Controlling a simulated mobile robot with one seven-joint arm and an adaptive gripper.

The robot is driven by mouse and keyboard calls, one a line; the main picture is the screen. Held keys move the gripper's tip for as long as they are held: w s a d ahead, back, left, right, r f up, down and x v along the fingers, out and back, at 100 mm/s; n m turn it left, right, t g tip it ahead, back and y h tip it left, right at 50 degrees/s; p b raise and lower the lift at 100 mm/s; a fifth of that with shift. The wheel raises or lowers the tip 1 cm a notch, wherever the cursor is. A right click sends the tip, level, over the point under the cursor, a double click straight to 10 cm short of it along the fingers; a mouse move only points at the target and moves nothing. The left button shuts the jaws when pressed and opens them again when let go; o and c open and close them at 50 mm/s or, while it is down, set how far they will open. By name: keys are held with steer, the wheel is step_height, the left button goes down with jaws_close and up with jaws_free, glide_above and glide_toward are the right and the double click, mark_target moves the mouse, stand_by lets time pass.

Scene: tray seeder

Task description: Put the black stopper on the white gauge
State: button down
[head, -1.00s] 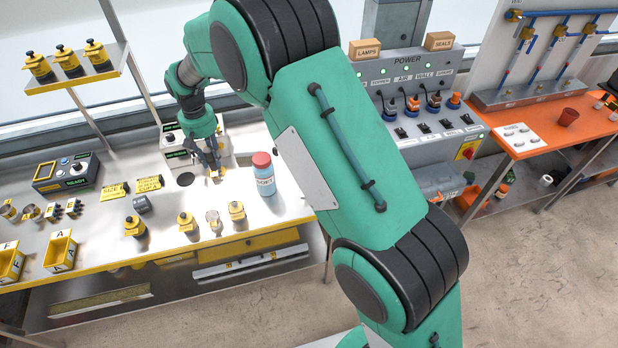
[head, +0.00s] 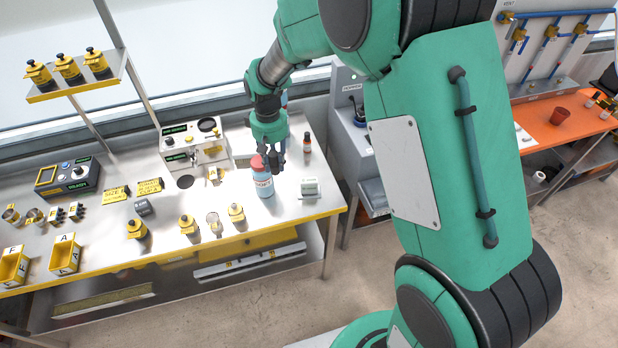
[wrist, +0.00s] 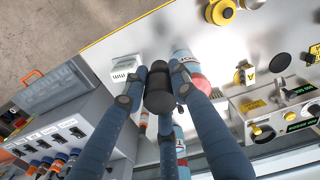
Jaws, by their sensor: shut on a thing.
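My gripper (head: 277,158) hangs above the bench, just behind and right of the blue bottle's red cap in the head view. In the wrist view my gripper (wrist: 160,77) is shut on a dark rounded cylinder, which looks like the black stopper (wrist: 158,92). It is clear of the bench. A small white block with dark print, apparently the white gauge (head: 310,187), stands near the bench's right end, right of the bottle. It also shows in the wrist view (wrist: 125,67), just left of the fingertips. The gripper and gauge are apart. The stopper's lower end is hard to make out.
The blue bottle (head: 264,183) stands close beside my gripper. A small brown bottle (head: 307,143) is behind the gauge. A white dial unit (head: 192,150) stands to the left. The grey power cabinet (head: 352,135) adjoins on the right.

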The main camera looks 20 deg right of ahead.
steer(key=s+d+p, duration=0.3)
steer(key=s+d, duration=0.9)
steer(key=s, duration=0.2)
steer(key=shift+m, duration=0.3)
steer(key=shift+w+a+f, duration=0.1)
steer(key=shift+f, duration=2.7)
glide_above(309, 180)
steer(key=shift+w+f+b, duration=0.1)
steer(key=shift+f+b, duration=0.25)
steer(key=shift+f, duration=0.4)
steer(key=shift+f, duration=1.75)
steer(key=shift+f, duration=0.1)
